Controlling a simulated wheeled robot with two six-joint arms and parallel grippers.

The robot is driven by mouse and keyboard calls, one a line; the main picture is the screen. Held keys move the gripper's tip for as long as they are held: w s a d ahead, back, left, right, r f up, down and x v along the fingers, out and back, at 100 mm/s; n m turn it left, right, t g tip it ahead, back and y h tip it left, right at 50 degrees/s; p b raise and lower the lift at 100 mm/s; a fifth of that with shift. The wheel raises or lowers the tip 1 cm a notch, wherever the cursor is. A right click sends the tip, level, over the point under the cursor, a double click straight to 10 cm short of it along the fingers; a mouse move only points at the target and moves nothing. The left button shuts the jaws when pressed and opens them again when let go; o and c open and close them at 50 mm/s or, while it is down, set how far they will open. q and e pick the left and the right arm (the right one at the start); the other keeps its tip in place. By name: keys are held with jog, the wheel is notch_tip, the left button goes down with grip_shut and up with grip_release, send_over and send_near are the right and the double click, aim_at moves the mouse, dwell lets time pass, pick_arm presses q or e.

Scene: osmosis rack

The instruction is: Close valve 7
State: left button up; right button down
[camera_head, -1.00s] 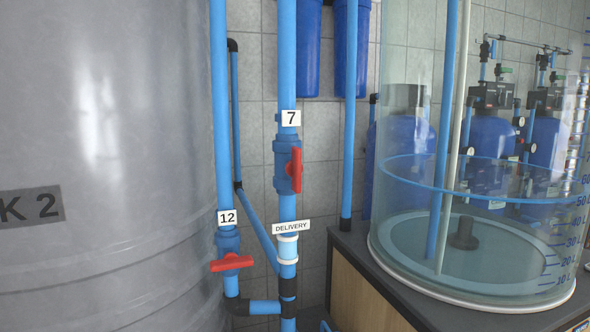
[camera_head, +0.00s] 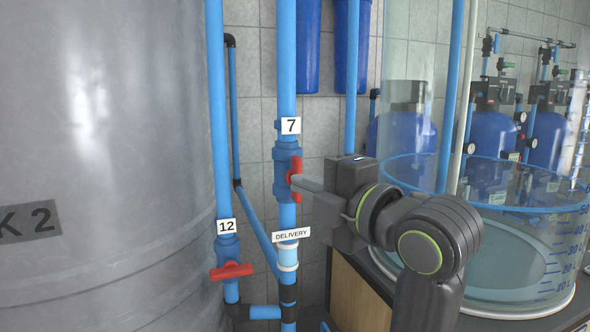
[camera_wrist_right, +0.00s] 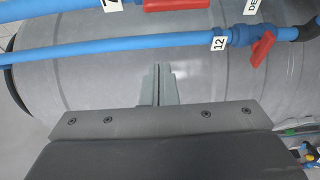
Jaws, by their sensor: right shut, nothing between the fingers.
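Valve 7 is a blue valve body (camera_head: 281,158) with a red lever (camera_head: 297,164), on a vertical blue pipe under a white "7" label (camera_head: 291,126). The lever stands upright, along the pipe. My right gripper (camera_head: 294,180) comes in from the right, its shut, empty fingertips at the lower part of the lever. I cannot tell whether they touch it. In the right wrist view, the shut fingers (camera_wrist_right: 158,72) point up towards the red lever (camera_wrist_right: 175,4), which is cut off by the top edge. My left gripper is not in view.
Valve 12's red lever (camera_head: 231,271) lies crosswise at the lower left. A large grey tank (camera_head: 110,150) fills the left side. A "DELIVERY" label (camera_head: 291,235) hangs below valve 7. A clear graduated cylinder (camera_head: 520,235) stands on a bench at the right, behind my right arm.

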aim_at(295, 172)
jog(key=w+p, duration=0.1)
jog(key=w, duration=0.1)
jog(key=w+a+p, duration=0.1)
jog(key=w+p, duration=0.1)
jog(key=w, duration=0.1)
jog(key=w+a+p, duration=0.1)
jog(key=w+p, duration=0.1)
jog(key=w, duration=0.1)
jog(key=shift+w+a, duration=0.1)
jog(key=shift+w, duration=0.1)
jog(key=shift+d, duration=0.35)
jog(key=shift+a+f, duration=0.1)
jog(key=shift+a, duration=0.1)
jog(key=shift+w+d, duration=0.15)
jog(key=shift+w, duration=0.05)
